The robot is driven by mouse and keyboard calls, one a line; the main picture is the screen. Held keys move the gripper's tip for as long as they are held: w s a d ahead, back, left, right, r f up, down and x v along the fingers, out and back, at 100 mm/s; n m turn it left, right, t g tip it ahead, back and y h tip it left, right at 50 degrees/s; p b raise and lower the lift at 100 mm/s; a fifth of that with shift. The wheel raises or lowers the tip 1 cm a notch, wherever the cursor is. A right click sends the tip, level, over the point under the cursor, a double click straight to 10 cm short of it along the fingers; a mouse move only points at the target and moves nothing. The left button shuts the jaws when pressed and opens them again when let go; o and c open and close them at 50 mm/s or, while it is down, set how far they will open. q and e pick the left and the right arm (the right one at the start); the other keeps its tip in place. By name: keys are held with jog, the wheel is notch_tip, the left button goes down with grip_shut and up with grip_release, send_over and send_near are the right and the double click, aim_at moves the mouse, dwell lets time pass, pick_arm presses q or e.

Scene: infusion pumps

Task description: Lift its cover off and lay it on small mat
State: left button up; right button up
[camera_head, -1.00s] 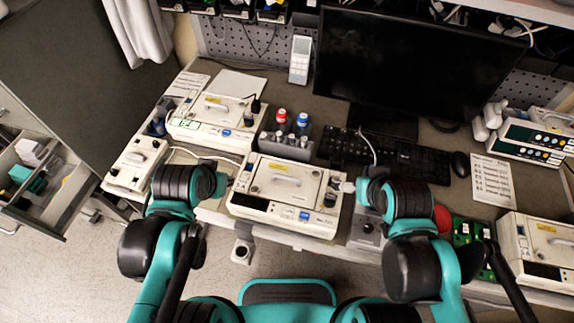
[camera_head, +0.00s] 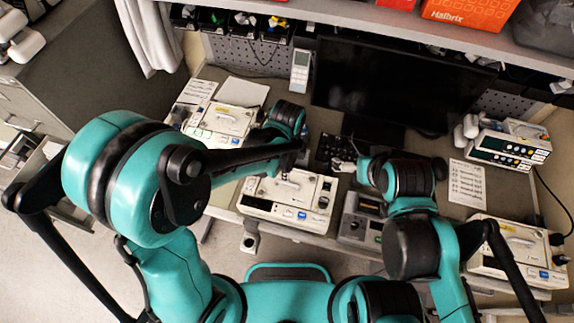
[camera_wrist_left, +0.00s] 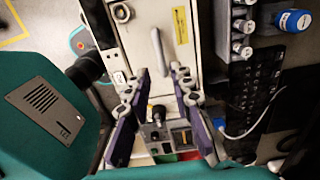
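The centre pump (camera_head: 285,212) is a beige box on the bench, with a lid-like cover (camera_head: 262,189) on top. The cover also shows in the left wrist view (camera_wrist_left: 140,30), with a pale bar handle (camera_wrist_left: 160,50) and a yellow label. My left gripper (camera_head: 289,176) is above this cover. In the left wrist view its two fingers (camera_wrist_left: 158,78) are apart, with the handle lined up in the gap just beyond the tips; I cannot tell whether they touch it. My right gripper (camera_head: 345,165) is right of the pump, its fingers too small to read. I cannot make out the small mat.
A grey control box (camera_head: 362,218) sits right of the centre pump.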

pick_arm(q)
notch_tip(320, 180, down, 7)
jog(key=b, duration=0.5)
jog(key=shift+f+b, duration=0.1)
jog(key=shift+b, duration=0.25)
grip_shut()
jog(key=shift+r, duration=0.2)
jog(key=shift+r+p, duration=2.6)
jog(key=shift+r, duration=0.85)
